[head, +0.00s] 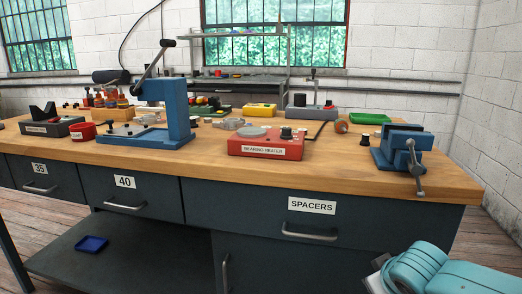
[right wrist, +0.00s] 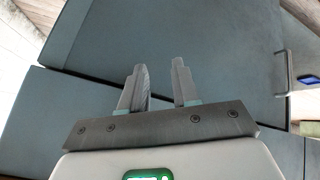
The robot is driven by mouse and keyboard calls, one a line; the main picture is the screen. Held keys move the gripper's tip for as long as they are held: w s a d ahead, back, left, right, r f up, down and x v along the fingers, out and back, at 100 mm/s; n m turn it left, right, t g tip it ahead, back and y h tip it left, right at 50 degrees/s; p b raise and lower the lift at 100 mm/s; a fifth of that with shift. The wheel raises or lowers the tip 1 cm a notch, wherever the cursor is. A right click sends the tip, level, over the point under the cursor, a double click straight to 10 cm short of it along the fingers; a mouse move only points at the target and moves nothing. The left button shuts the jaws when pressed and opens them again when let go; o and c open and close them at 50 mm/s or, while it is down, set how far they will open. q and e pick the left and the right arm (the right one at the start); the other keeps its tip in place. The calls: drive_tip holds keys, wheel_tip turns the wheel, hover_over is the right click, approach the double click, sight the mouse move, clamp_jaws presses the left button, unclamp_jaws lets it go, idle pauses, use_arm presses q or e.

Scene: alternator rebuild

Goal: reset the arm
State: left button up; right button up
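My right arm shows in the head view at the lower right corner, low in front of the workbench (head: 340,180); its fingertips are not visible there. In the right wrist view my right gripper (right wrist: 162,82) has its two grey fingers apart with nothing between them. Behind the fingers are dark blue-grey panels that look like the bench's cabinet front (right wrist: 190,45). My left arm and left gripper are not in either view.
On the bench stand a blue press (head: 178,112), a red bearing heater (head: 262,147) and a blue vise (head: 403,148) near the right end. Drawers, including the SPACERS drawer (head: 350,232), are closed. A blue tray (head: 91,244) lies on the lower shelf.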

drive_tip(key=s+a+f+g+y, duration=0.15)
drive_tip(key=s+f, duration=0.25)
drive_tip(key=f, duration=0.5)
drive_tip(key=s+a+f+m+g+y, duration=0.1)
drive_tip(key=s+a+f+g, duration=0.2)
drive_tip(key=f, duration=0.6)
drive_tip(key=s+a+f+g+y, duration=0.15)
drive_tip(key=s+f, duration=0.25)
drive_tip(key=f, duration=0.4)
drive_tip(key=s+a+f+m+y, duration=0.1)
drive_tip(key=s+a+f+m, duration=0.55)
drive_tip(key=s+f, duration=0.5)
use_arm(q)
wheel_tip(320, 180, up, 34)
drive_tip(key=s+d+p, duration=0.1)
drive_tip(key=p, duration=3.3)
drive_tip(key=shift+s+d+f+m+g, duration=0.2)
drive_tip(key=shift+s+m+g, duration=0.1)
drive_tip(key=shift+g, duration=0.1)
use_arm(e)
wheel_tip(320, 180, up, 34)
drive_tip(key=s+a+n+g, duration=0.1)
drive_tip(key=s, duration=0.1)
drive_tip(key=shift+a+r+n+y, duration=0.2)
drive_tip(key=shift+r+n+y, duration=0.05)
drive_tip(key=shift+n+y, duration=0.1)
